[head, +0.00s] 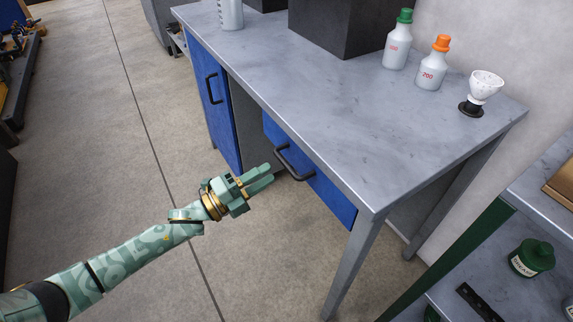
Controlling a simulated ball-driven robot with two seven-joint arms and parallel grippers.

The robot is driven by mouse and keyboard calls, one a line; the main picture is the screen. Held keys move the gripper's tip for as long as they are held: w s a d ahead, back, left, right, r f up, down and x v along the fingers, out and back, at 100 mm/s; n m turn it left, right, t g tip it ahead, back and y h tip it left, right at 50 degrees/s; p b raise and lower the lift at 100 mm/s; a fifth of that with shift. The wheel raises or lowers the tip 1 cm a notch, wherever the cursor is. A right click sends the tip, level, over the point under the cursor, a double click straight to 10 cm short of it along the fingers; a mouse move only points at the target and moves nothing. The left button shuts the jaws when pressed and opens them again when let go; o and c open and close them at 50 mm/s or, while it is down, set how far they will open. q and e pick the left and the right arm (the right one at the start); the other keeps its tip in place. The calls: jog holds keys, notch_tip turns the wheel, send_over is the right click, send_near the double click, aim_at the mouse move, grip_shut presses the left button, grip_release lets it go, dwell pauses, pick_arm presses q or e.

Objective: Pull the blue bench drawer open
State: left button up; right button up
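The blue bench drawer (325,195) sits under the front edge of the grey metal bench (345,118) and looks shut. Its black bar handle (293,164) sticks out from the front. My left gripper (268,174) is just left of the handle, with its fingers pointing toward it. A gap shows between the two fingers, and nothing is held in them. I cannot tell whether a fingertip touches the handle. My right gripper is not in view.
A blue cupboard door (213,95) with a black handle is left of the drawer. Bottles with a green cap (397,45) and an orange cap (433,66), and a white cup (482,90), stand on the bench. A green-framed shelf (455,245) stands at the right. The floor in front is clear.

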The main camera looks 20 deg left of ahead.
aim_at(285, 162)
pick_arm(q)
jog(key=shift+b+x, duration=0.6)
jog(key=shift+x, duration=2.7)
jog(key=shift+f, duration=0.15)
grip_shut()
